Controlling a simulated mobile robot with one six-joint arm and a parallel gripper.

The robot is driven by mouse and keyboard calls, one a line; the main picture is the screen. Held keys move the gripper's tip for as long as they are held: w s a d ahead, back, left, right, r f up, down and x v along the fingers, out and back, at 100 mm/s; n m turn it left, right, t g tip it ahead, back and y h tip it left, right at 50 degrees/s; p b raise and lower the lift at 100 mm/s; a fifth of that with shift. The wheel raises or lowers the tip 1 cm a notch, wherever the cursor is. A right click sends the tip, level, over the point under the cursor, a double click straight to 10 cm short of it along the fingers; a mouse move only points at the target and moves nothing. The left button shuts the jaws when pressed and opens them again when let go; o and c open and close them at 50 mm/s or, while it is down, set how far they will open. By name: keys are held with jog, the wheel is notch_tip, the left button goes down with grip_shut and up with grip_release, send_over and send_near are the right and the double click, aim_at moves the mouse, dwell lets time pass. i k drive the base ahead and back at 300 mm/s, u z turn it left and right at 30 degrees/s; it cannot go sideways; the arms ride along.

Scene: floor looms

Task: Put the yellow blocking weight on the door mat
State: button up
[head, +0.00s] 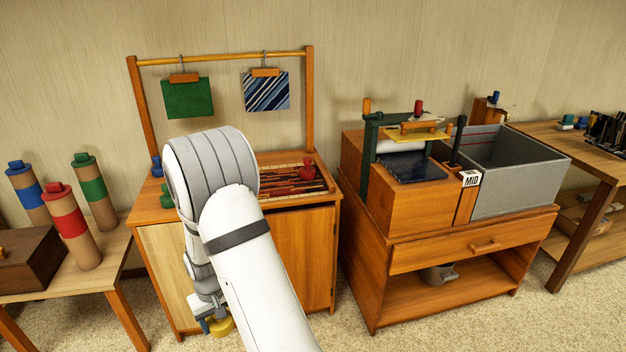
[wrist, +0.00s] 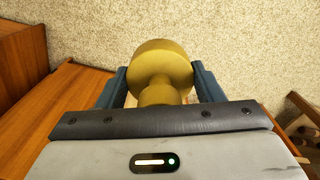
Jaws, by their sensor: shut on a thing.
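The yellow blocking weight (wrist: 160,62) is a dull yellow, round, knob-shaped piece. It sits between the two dark blue fingers of my gripper (wrist: 160,88), which is shut on it. In the head view, part of the weight (head: 222,326) shows low in front of the wooden cabinet, beside my gripper (head: 205,324), partly hidden by my white arm. In the wrist view, speckled beige carpet lies behind the weight. I cannot make out a door mat in either view.
A wooden cabinet (head: 303,255) with a hanging frame stands behind my arm. A low table (head: 108,268) with colour-banded tubes is at left. A press stand (head: 415,255) with a grey bin (head: 520,180) is at right. Carpet (head: 335,318) shows between the furniture.

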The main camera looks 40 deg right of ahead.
aim_at(269, 181)
jog(key=z, duration=0.6)
jog(key=i, duration=0.4)
jog(key=z, duration=0.35)
